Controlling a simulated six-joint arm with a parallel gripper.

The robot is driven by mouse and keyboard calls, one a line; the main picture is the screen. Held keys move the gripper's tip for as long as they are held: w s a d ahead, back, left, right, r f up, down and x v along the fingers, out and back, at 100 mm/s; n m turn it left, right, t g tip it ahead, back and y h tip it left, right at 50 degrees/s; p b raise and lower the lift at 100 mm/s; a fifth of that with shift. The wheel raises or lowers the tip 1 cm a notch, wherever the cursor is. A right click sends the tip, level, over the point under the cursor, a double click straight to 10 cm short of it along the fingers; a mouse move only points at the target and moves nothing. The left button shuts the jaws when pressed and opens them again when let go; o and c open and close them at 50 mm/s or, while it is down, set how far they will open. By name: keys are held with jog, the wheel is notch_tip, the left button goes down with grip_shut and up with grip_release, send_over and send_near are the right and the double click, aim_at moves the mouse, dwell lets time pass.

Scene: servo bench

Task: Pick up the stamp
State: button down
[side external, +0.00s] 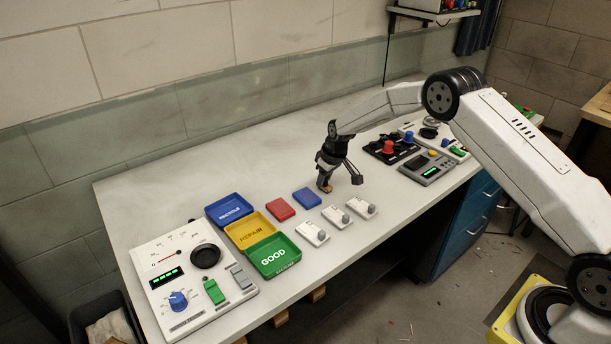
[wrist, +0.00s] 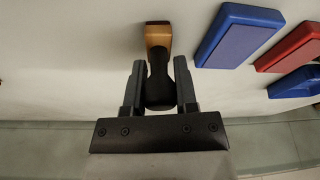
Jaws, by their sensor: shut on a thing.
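The stamp has a wooden block and a black handle. In the wrist view the stamp (wrist: 158,38) extends out beyond my gripper (wrist: 159,80), whose two fingers are shut on either side of the black handle. In the side view my gripper (side external: 327,173) points down over the bench, and the stamp's wooden block (side external: 325,188) shows below it. The block is at or just above the bench top; I cannot tell whether it touches.
Blue (side external: 307,197) and red (side external: 280,209) pads lie left of my gripper. Several white switch units (side external: 337,217) stand in front. Blue (side external: 229,208), yellow (side external: 252,229) and green (side external: 273,255) trays and a control panel (side external: 188,277) are left. Devices (side external: 427,168) stand right. The bench behind is clear.

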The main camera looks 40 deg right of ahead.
jog(key=shift+r, duration=0.45)
jog(key=shift+v, duration=1.25)
jog(key=s+a+r, duration=0.1)
jog(key=s+r, duration=0.8)
jog(key=s, duration=0.4)
jog(key=shift+a+r, duration=0.2)
jog(key=shift+r, duration=0.1)
jog(key=shift+s, duration=0.1)
